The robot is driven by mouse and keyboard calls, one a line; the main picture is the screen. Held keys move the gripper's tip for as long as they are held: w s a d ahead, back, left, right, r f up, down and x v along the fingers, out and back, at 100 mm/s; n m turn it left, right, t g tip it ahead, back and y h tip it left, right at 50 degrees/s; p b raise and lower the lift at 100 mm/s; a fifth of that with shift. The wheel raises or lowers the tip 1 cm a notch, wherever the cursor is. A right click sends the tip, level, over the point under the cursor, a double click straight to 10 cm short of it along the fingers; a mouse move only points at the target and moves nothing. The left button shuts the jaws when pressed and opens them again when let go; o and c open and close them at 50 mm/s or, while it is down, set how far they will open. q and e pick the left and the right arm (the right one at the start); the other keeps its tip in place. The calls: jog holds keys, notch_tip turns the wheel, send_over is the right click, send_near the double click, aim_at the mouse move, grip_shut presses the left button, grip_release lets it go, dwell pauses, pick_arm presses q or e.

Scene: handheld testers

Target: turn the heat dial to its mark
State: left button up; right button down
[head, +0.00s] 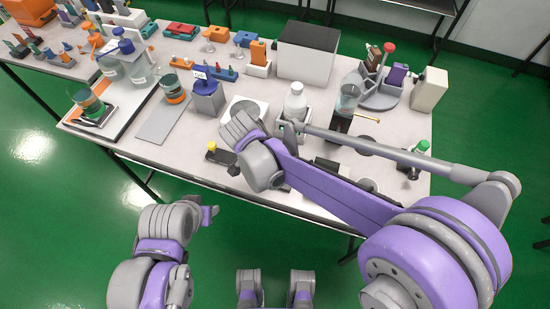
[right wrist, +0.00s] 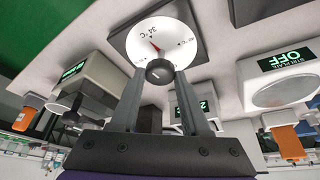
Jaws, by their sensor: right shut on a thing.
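The heat dial (right wrist: 181,35) shows in the right wrist view as a round white face on a dark square plate. It has printed markings, including a "34 °C" label, and a red pointer near that label. Its dark round knob (right wrist: 159,71) sits at the lower edge of the face. My right gripper (right wrist: 159,80) is shut on the knob, one finger on each side. In the head view my right arm reaches over the table and hides its own fingertips; I cannot make out the dial there.
In the right wrist view, a white unit reading OFF (right wrist: 285,80) and another display unit (right wrist: 92,80) flank the dial.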

jog(key=shift+a+m+g, duration=0.1)
jog(key=shift+m+g, duration=0.2)
jog(key=shift+m, duration=0.6)
jog(key=shift+c, duration=1.9)
grip_release()
jog(key=shift+r, duration=0.1)
jog(key=v, duration=1)
jog(key=shift+a+r+p, duration=0.25)
jog(key=shift+a+p, duration=0.05)
jog(key=shift+p, duration=0.15)
